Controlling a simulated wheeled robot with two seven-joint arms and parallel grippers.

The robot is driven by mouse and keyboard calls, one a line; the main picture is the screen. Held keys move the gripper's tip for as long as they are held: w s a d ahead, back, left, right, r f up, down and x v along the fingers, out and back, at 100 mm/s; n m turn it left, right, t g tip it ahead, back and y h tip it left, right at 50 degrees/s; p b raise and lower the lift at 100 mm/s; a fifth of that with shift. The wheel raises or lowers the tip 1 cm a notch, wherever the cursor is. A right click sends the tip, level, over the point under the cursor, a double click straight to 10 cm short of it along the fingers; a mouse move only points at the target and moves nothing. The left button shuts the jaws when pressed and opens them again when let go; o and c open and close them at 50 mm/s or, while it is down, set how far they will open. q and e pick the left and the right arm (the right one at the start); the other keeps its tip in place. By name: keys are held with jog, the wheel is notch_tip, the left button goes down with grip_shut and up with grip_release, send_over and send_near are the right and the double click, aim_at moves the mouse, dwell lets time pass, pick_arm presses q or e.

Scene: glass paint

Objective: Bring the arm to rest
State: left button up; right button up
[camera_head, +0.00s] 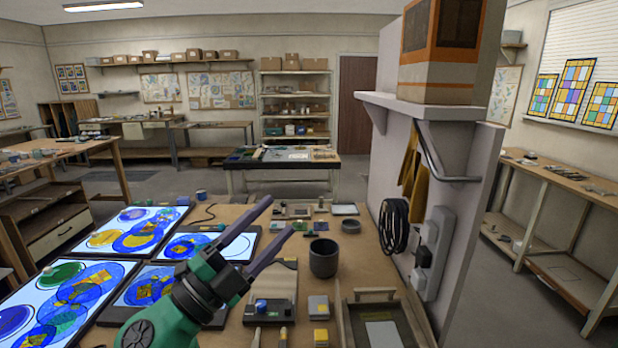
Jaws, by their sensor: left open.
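My left gripper (259,236) comes in from the lower left of the head view. Its two dark fingers are spread apart, with nothing between them, above the workbench (345,262). Its green and black wrist hides part of the bench and of the light panels below. My right gripper does not show.
Lit panels with coloured glass discs (85,290) cover the bench's left side. A dark cup (323,257), small blocks and a tray (382,330) stand to the right. A partition (447,180) with a shelf, a box (452,50) and a coiled cable (393,226) rises at the right.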

pick_arm(q)
jog(key=w+a+f+n+t+y, duration=0.35)
jog(key=a+f+n+y, duration=0.55)
jog(key=a+n+y, duration=0.6)
jog(key=s+a+f+n+g+y, duration=0.1)
jog(key=s+a+f+n+g, duration=0.15)
jog(key=f, duration=0.45)
jog(key=s+a+f+n+g+y, duration=0.1)
jog(key=f+n+g+y, duration=0.15)
jog(key=f, duration=0.45)
jog(key=s+d+f+n+g+h, duration=0.25)
jog(key=s+f+g, duration=0.95)
jog(key=s+f, duration=0.65)
jog(key=s+a+f+m+b, duration=0.1)
jog(key=s+f+b, duration=0.15)
jog(key=f, duration=1.25)
jog(key=s+f+b, duration=0.1)
jog(key=f+b, duration=0.3)
jog(key=f, duration=1.1)
jog(key=s+a+f+g+b, duration=0.2)
jog(key=s+a+f+b, duration=0.1)
jog(key=s+f, duration=1.2)
jog(key=shift+f+b, duration=0.3)
jog(key=shift+f, duration=0.3)
